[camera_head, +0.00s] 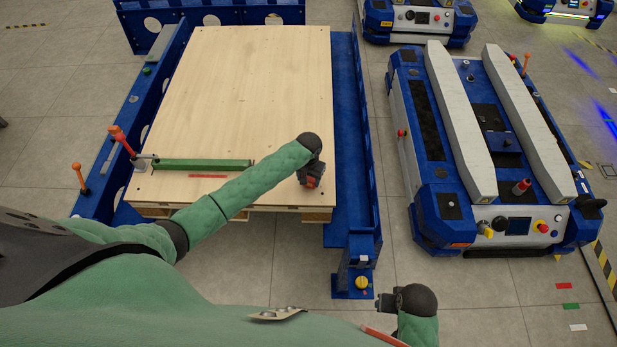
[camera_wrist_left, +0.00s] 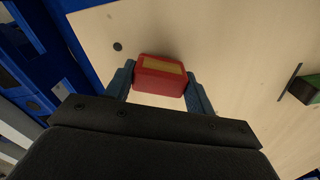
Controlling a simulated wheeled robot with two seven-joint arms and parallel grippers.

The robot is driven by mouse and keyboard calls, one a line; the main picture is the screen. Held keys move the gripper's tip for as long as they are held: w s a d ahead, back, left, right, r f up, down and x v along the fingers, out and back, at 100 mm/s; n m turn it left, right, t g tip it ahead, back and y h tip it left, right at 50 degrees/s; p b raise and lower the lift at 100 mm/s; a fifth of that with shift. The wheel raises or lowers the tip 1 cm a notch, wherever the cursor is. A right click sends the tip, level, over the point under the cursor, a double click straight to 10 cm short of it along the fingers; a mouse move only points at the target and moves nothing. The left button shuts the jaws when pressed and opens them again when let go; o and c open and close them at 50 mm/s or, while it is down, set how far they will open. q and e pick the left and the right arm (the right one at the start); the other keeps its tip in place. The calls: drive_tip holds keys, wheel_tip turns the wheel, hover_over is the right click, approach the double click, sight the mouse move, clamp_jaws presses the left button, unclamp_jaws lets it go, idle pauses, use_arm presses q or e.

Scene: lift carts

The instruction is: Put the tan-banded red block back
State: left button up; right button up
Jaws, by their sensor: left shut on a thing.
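The red block (camera_wrist_left: 158,84) with a tan band (camera_wrist_left: 161,67) on its face sits between the two fingers of my left gripper (camera_wrist_left: 160,86) in the left wrist view. My left gripper (camera_head: 311,183) is shut on it over the near right corner of the pale wooden board (camera_head: 245,85) in the head view. There the block is mostly hidden by the gripper, with only a reddish patch showing. I cannot tell whether it touches the board. My right gripper (camera_head: 384,302) is low in the head view, over the floor right of the blue frame; its fingers are too small to read.
A blue frame (camera_head: 362,150) borders the board. A blue and white lift cart (camera_head: 455,130) stands right. Most of the board is clear.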

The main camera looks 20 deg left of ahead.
use_arm(q)
drive_tip(key=shift+f, duration=0.1)
drive_tip(key=o, duration=0.9)
